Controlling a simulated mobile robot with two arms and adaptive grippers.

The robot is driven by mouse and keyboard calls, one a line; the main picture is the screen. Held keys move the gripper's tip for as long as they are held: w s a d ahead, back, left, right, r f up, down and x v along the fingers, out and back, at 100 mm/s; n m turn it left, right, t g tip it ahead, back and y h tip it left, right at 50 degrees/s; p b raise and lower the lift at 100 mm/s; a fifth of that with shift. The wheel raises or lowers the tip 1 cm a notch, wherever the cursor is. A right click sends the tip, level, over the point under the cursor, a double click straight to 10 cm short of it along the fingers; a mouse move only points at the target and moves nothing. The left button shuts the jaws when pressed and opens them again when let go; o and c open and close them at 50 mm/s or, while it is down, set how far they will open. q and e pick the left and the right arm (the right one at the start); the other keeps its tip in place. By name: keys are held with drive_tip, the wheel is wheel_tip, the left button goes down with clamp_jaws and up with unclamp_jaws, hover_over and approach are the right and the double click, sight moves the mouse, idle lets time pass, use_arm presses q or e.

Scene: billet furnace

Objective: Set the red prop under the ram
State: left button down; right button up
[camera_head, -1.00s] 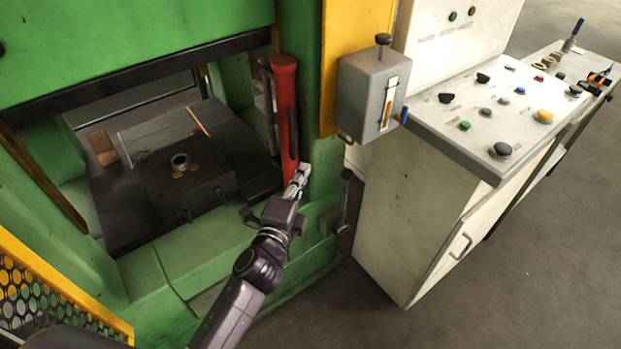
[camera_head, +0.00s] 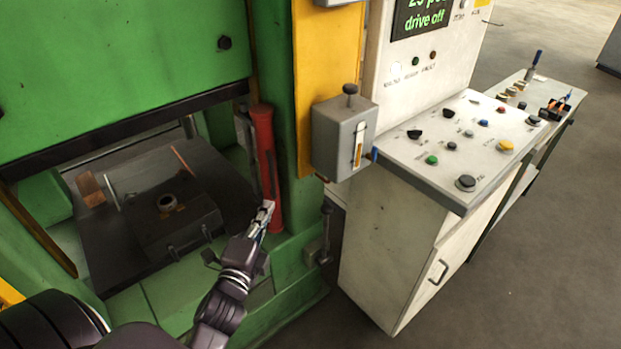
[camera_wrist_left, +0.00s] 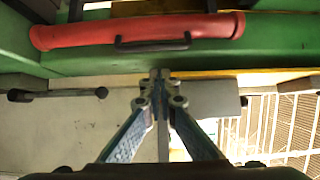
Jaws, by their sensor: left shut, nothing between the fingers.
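The red prop (camera_head: 266,160) is a red cylinder standing upright against the green press frame, at the right side of the press opening. In the left wrist view the prop (camera_wrist_left: 80,34) lies across the top of the picture, with a dark handle (camera_wrist_left: 152,43) on its side. My left gripper (camera_head: 266,208) is shut and empty, in front of the prop's lower part. In the left wrist view its fingertips (camera_wrist_left: 160,75) are together, below the handle and apart from it. The ram itself I cannot clearly make out. My right gripper is not in view.
A grey box with a lever (camera_head: 345,138) is on the yellow column. A control desk (camera_head: 385,240) stands at the right, with a tool bench (camera_head: 530,105) behind. Floor at the right is clear.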

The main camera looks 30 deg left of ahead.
sight(273, 181)
use_arm(q)
drive_tip(key=p+x, duration=0.2)
drive_tip(key=x, duration=0.8)
idle(0.3)
drive_tip(key=shift+s+a, duration=0.1)
